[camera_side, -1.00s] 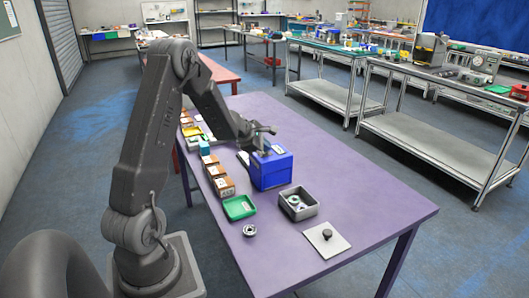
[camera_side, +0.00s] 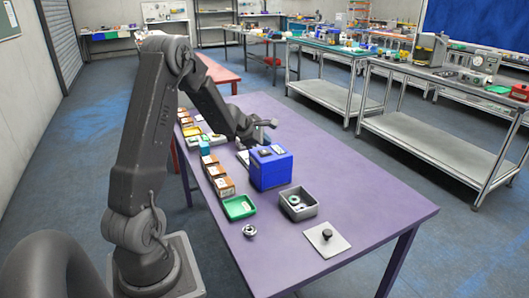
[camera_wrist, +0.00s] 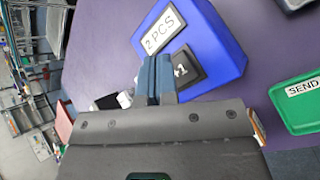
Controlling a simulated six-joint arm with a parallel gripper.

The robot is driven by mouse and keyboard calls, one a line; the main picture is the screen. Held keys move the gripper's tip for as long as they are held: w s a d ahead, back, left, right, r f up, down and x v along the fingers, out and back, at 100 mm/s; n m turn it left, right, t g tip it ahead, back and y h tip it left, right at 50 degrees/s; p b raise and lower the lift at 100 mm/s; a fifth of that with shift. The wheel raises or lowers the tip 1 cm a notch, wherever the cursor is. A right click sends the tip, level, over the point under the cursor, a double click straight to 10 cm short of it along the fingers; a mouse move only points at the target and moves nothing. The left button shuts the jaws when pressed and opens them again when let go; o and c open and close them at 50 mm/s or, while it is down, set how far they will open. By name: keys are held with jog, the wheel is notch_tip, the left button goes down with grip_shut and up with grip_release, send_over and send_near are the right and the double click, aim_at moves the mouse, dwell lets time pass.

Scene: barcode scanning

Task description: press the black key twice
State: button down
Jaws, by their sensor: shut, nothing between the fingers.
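A blue box (camera_side: 271,171) stands on the purple table. Its top bears a black key (camera_wrist: 186,69) marked "+1" and a white label (camera_wrist: 159,29) reading "2 PCS". The key also shows small in the side view (camera_side: 264,153). My gripper (camera_wrist: 155,62) is shut and empty. In the wrist view its blue fingers overlap the box's edge just left of the key and hide a little of that side. In the side view the hand is behind and left of the box, and the key's top is clear of it.
A green tray (camera_side: 239,208) marked "SEND", a grey bin (camera_side: 298,206) with small parts, and a plate with a black knob (camera_side: 327,237) stand nearer on the table. Small cartons (camera_side: 221,181) line the left edge. The table's right side is clear.

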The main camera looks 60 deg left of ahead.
aim_at(265, 152)
jog(key=shift+r, duration=2.3)
jog(key=shift+d, duration=0.1)
jog(key=s+d+r+m+g+h, duration=0.1)
jog(key=d+r+m, duration=0.2)
jog(key=d+m, duration=0.35)
jog(key=s+d+r+m+h, duration=0.1)
jog(key=d+r+m+h, duration=0.2)
jog(key=d, duration=0.7)
jog(key=s+d+r+m+g, duration=0.15)
jog(key=d+r+m, duration=0.3)
jog(key=d, duration=0.45)
jog(key=s+d+m+y, duration=0.1)
jog(key=s+d+m, duration=0.4)
jog(key=s+m, duration=0.2)
jog(key=s+d+f+m+g+y, duration=0.1)
jog(key=s+d+m, duration=0.4)
jog(key=s, duration=0.6)
jog(key=shift+s+m+y, duration=0.3)
jog(key=shift+m+y, duration=0.2)
jog(key=shift+m, duration=0.6)
